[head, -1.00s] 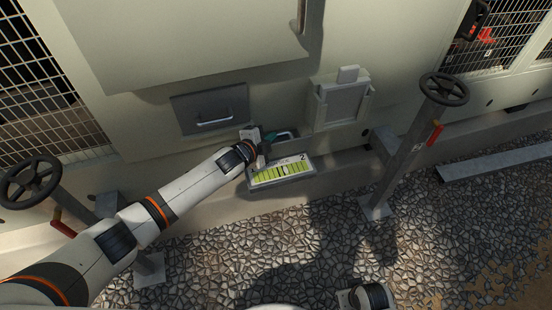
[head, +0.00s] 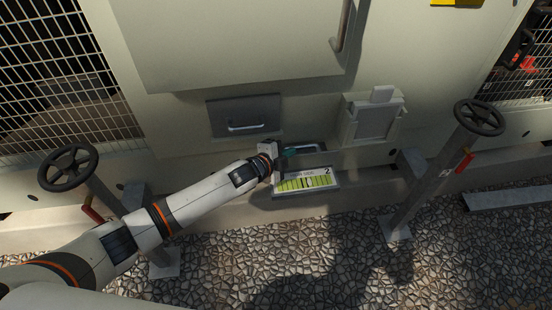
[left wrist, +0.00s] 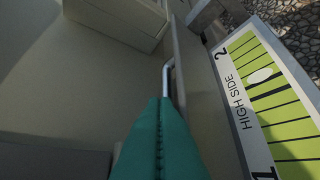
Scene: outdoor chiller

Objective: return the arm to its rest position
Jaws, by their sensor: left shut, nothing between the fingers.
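My left arm comes in from the lower left in the head view. Its gripper (head: 288,154) is at the panel, beside a metal handle (head: 312,148) above a label plate. The teal fingers are shut together with nothing between them; they also show in the left wrist view (left wrist: 161,135). There the handle (left wrist: 168,76) rises just beyond the fingertips. I cannot tell whether they touch it. The plate (head: 306,180) reads "HIGH SIDE" and has a yellow-green scale; it also shows in the left wrist view (left wrist: 268,100). My right gripper is not in view.
A grey flap with a handle (head: 245,116) is up and left of the gripper. A pale holder (head: 372,118) is right. Handwheels on posts stand at left (head: 68,168) and right (head: 479,117). Gravel (head: 330,265) lies below, with a metal beam (head: 508,194) at right.

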